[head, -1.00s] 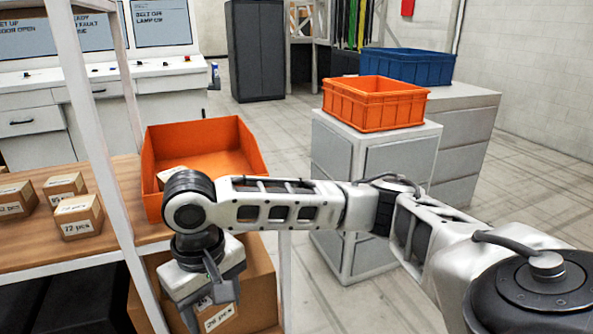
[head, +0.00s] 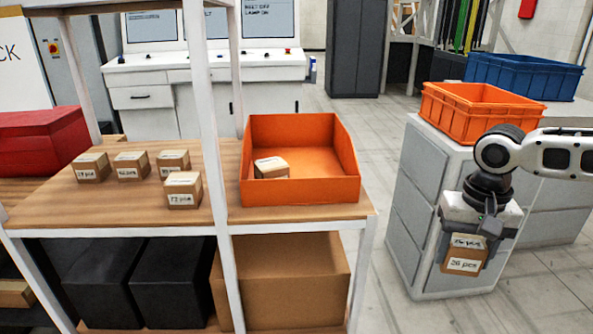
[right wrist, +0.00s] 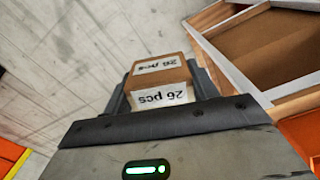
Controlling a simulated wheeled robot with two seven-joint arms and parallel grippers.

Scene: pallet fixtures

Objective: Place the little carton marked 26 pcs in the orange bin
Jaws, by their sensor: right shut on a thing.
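A little brown carton (head: 462,257) with white labels reading 26 pcs is held in my right gripper (head: 468,250), in front of the grey cabinet. In the right wrist view the carton (right wrist: 160,82) sits between the two dark fingers, which are shut on it. An open-fronted orange bin (head: 310,187) stands on the wooden shelf, left of the gripper, with one small carton (head: 271,168) inside. An orange slatted crate (head: 462,124) stands on the cabinet, above and behind the gripper. My left gripper is not in view.
Several small cartons (head: 184,190) stand on the wooden shelf (head: 130,215) left of a white upright post (head: 205,110). A blue crate (head: 525,82) is behind the orange crate. A large brown box (head: 300,285) and black boxes fill the lower shelf. Floor shows between shelf and cabinet.

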